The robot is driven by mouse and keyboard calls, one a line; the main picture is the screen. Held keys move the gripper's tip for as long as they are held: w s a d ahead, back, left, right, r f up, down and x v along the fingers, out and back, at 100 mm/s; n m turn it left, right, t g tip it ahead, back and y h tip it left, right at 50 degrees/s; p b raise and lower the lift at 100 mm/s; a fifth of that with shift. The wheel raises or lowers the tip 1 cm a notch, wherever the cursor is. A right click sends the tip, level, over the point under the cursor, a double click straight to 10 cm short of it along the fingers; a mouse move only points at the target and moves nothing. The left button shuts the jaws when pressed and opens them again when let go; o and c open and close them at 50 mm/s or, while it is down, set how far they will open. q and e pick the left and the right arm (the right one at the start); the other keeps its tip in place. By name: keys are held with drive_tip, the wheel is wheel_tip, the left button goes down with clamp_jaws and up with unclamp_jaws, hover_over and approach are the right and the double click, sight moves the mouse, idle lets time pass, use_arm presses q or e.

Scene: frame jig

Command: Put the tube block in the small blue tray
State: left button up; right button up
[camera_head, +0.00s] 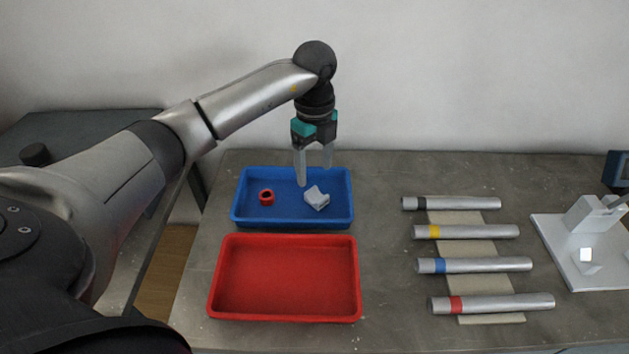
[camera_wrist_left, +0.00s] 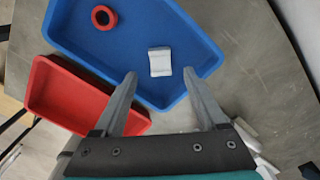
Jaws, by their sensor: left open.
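The tube block, a small white block with a hollowed top (camera_head: 317,197), lies in the blue tray (camera_head: 290,221), right of the tray's middle. It also shows in the left wrist view (camera_wrist_left: 160,61). My left gripper (camera_head: 314,175) is open and empty above the back of the blue tray, apart from the block. In the left wrist view its two fingers (camera_wrist_left: 160,75) point toward the block, which lies beyond the fingertips. My right gripper is not in view.
A red ring (camera_head: 266,197) lies in the blue tray, left of the block. An empty red tray (camera_head: 285,316) stands in front. Several banded metal tubes (camera_head: 475,265) lie to the right on a pale strip. A white fixture (camera_head: 585,255) stands at the far right.

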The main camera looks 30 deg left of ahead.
use_arm(q)
drive_tip(key=shift+r, duration=2.65)
